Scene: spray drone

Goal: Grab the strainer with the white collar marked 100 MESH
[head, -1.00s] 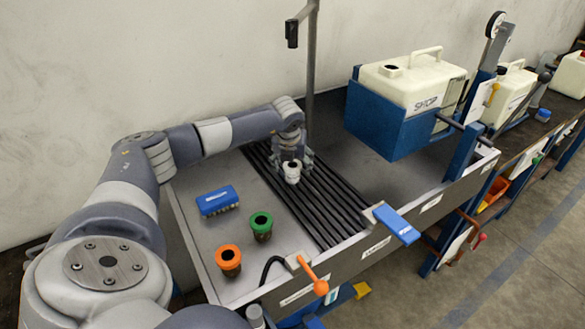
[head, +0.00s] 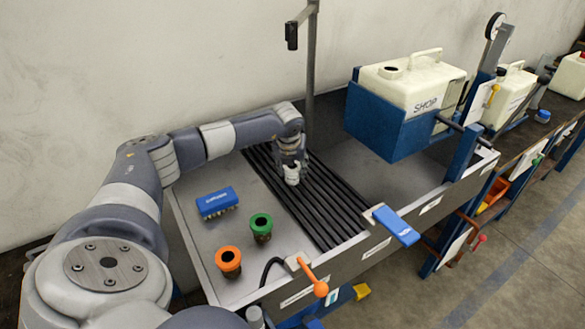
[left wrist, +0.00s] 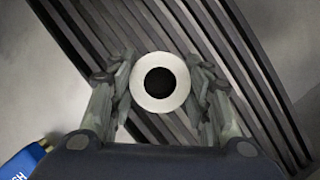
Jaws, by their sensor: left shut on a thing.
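The strainer with the white collar (head: 292,176) is between the fingers of my left gripper (head: 291,168) over the black slatted rack. In the left wrist view the white collar (left wrist: 158,82) shows from above as a ring with a dark round opening. The fingers of my left gripper (left wrist: 159,95) stand on both sides of it, shut on it. The 100 MESH marking cannot be read. A green-collared strainer (head: 261,224) and an orange-collared strainer (head: 228,259) stand upright on the grey bench at the front left. My right gripper is out of view.
A white tank (head: 415,85) sits in a blue holder at the right. An orange-handled lever (head: 316,284) and a blue lever (head: 397,225) are at the front edge. A post rises behind the rack.

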